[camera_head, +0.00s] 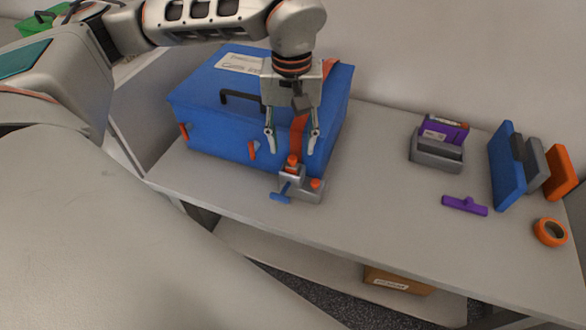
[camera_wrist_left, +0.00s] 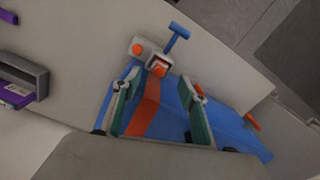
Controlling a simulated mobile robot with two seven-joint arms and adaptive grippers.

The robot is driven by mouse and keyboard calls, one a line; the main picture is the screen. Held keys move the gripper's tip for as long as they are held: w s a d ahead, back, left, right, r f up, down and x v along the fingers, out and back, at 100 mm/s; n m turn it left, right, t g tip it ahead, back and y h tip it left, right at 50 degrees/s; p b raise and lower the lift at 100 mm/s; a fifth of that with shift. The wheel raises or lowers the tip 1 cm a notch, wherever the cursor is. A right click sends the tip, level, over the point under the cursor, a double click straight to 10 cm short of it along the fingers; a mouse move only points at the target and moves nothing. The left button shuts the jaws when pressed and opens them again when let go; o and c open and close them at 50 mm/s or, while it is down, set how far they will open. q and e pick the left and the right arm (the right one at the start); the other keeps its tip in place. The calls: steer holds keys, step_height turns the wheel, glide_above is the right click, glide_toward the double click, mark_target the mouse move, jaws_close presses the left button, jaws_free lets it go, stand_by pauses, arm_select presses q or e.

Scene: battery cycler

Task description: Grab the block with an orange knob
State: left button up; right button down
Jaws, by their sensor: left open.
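My left gripper (camera_head: 291,141) points down above and behind the block, open and empty. In the left wrist view the open fingers (camera_wrist_left: 160,80) frame the orange strap, and the block (camera_wrist_left: 148,50) shows just past the fingertips. My right gripper is in neither view.
The large blue case (camera_head: 215,105) with an orange strap stands behind the block. To the right are a grey holder (camera_head: 436,153) with a purple item, a purple T-handle (camera_head: 465,205), upright blue and orange panels and an orange tape ring (camera_head: 550,232). The table middle is clear.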

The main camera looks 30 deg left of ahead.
mark_target(292, 158)
arm_select(q)
step_height(292, 158, down, 6)
steer(key=shift+r, duration=0.25)
steer(key=shift+c, duration=0.4)
steer(key=c, duration=1.1)
steer(key=shift+r, duration=0.1)
